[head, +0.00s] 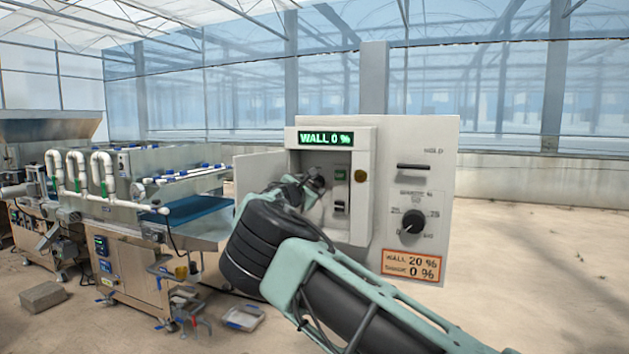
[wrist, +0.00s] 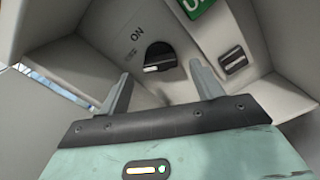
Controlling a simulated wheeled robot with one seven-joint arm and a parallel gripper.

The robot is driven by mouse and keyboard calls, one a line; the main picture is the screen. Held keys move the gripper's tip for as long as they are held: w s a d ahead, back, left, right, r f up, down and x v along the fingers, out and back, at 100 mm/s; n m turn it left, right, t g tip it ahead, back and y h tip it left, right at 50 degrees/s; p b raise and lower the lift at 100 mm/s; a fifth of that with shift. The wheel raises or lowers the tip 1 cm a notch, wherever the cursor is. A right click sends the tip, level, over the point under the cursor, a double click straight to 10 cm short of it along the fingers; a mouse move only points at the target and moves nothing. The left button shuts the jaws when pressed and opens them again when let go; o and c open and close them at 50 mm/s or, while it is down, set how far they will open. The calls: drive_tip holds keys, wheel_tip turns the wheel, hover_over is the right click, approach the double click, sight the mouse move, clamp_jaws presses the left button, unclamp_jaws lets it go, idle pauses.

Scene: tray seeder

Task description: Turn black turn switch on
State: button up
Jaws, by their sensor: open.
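The black turn switch (wrist: 158,56) sits on the back wall inside the open box, with a white mark at its lower left edge. The word ON is printed beside it, and a second, fainter label is too dim to read. My gripper (wrist: 160,70) is open, its two fingers pointing into the box on either side of the switch, with nothing between them that I can see held. Whether a finger touches the switch cannot be told. In the head view my gripper (head: 318,183) reaches into the box, and my arm hides much of the inside.
The box door (head: 258,173) stands open at the left. A green display (head: 325,139) above reads WALL 0 %. A small rocker-like switch (wrist: 234,60) sits beside the turn switch. Right on the panel are a black dial (head: 411,222) and an orange-bordered sign (head: 411,266) reading WALL 20 %.

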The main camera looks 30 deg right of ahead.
sight(315, 183)
drive_tip(key=shift+p+x, duration=0.45)
drive_tip(key=shift+x, duration=1.5)
drive_tip(key=c, duration=1)
